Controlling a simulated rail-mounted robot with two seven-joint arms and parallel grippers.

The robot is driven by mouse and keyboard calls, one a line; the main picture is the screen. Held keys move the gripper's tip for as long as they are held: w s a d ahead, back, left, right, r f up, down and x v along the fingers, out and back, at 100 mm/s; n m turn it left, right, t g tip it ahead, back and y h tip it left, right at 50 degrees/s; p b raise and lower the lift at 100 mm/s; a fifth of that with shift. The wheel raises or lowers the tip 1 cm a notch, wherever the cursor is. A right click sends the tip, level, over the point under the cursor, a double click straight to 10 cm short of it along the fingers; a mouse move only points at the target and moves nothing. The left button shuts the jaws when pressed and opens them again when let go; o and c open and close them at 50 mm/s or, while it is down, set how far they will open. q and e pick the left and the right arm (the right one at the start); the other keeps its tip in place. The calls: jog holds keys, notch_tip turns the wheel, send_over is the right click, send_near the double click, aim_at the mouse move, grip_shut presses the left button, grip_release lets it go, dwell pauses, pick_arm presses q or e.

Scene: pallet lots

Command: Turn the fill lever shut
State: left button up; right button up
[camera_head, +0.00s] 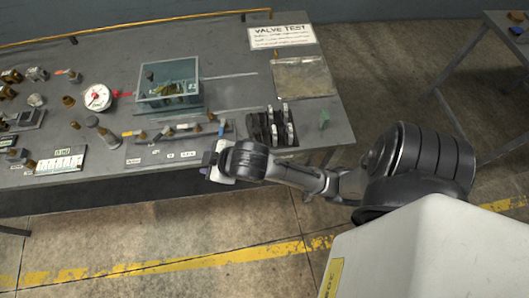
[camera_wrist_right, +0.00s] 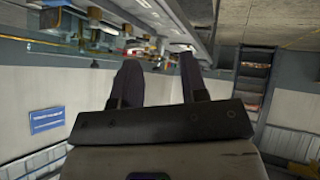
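A grey valve bench (camera_head: 225,92) carries a manifold plate (camera_head: 145,155) along its front edge, with several small valve handles and labels. An orange handle (camera_head: 131,133) is at its left end. The labels are too small to read, so I cannot tell which handle is the fill lever. My right gripper (camera_head: 209,166) is at the bench's front edge, beside the plate's right end. In the right wrist view my right gripper (camera_wrist_right: 160,66) has its two dark fingers apart, with nothing between them; blurred fittings (camera_wrist_right: 140,45) lie beyond the fingertips. My left gripper is not in view.
A clear tank (camera_head: 167,84) stands behind the plate. A round gauge (camera_head: 97,97) and a red handle (camera_head: 122,94) are left of it. Black and white upright pieces (camera_head: 270,127) stand near my right gripper. A tray (camera_head: 302,77) and VALVE TEST sign (camera_head: 282,36) lie behind.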

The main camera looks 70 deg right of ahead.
jog(key=s+a+f+m+g+b, duration=0.1)
jog(key=s+f+g+b, duration=0.3)
jog(key=s+f, duration=1.1)
jog(key=shift+s+a+f+m+g+y+b, duration=0.15)
jog(key=shift+s+f+m+g+y+b, duration=0.25)
jog(key=shift+f, duration=0.95)
jog(key=shift+w, duration=0.2)
